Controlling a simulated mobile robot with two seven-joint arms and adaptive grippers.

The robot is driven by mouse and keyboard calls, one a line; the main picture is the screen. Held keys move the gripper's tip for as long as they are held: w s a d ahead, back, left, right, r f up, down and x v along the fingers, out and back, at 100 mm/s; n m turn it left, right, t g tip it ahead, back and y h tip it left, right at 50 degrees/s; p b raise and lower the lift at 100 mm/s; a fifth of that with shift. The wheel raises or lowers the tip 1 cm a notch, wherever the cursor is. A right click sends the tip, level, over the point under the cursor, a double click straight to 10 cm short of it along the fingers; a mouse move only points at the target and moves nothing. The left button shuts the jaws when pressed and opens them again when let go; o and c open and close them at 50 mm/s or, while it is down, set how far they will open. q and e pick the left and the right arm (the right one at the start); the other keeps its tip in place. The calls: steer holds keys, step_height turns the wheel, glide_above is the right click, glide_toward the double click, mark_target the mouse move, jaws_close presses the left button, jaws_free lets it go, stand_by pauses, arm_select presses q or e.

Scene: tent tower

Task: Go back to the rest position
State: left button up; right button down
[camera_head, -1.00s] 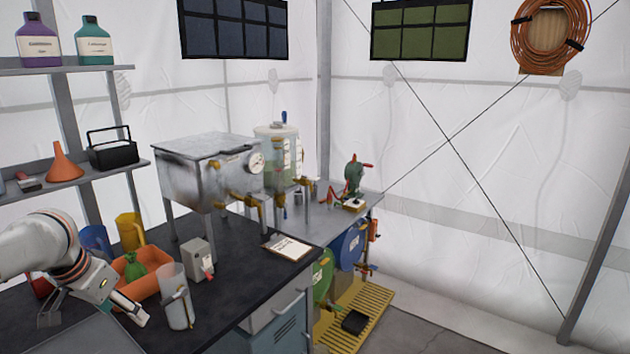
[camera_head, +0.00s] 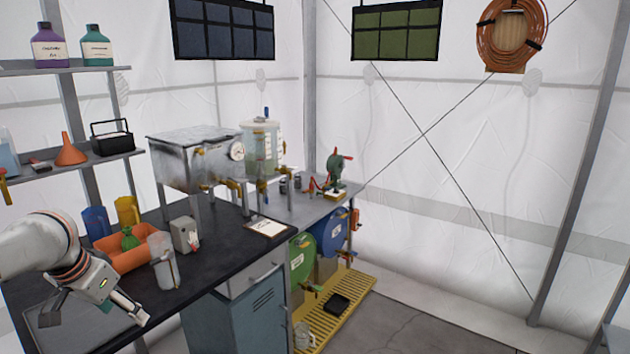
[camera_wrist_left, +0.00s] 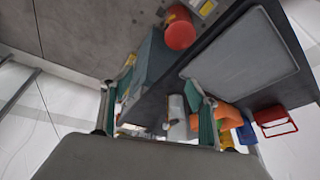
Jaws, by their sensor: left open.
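My left gripper (camera_head: 96,312) hangs over the front left of the black worktop (camera_head: 215,245), beside a flat grey tray (camera_head: 62,325). Its fingers are spread with nothing between them. In the left wrist view the open fingers (camera_wrist_left: 160,108) also show, with teal pads. A clear jug (camera_head: 163,262) stands upright to the right of the gripper in the head view, apart from it. My right gripper is not in view.
An orange bin (camera_head: 125,256) holding a green bag (camera_head: 129,239) stands behind the gripper. Yellow (camera_head: 128,210) and blue (camera_head: 95,221) jugs, a grey box (camera_head: 185,235) and a clipboard (camera_head: 266,228) are on the worktop. Shelves rise at the left.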

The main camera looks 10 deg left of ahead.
arm_select(q)
steer(key=d+f+m+t+h, duration=0.3)
steer(key=d+f+h, duration=0.1)
steer(key=d+f, duration=1.75)
steer(key=s+d+f+t+y, duration=0.1)
steer(key=s+d+f, duration=0.1)
steer(key=s+f, duration=0.4)
steer(key=s+d+f+t, duration=0.1)
steer(key=s+d+f, duration=0.1)
steer(key=s+f, duration=0.5)
steer(key=s, duration=0.5)
steer(key=shift+d+t+y, duration=0.4)
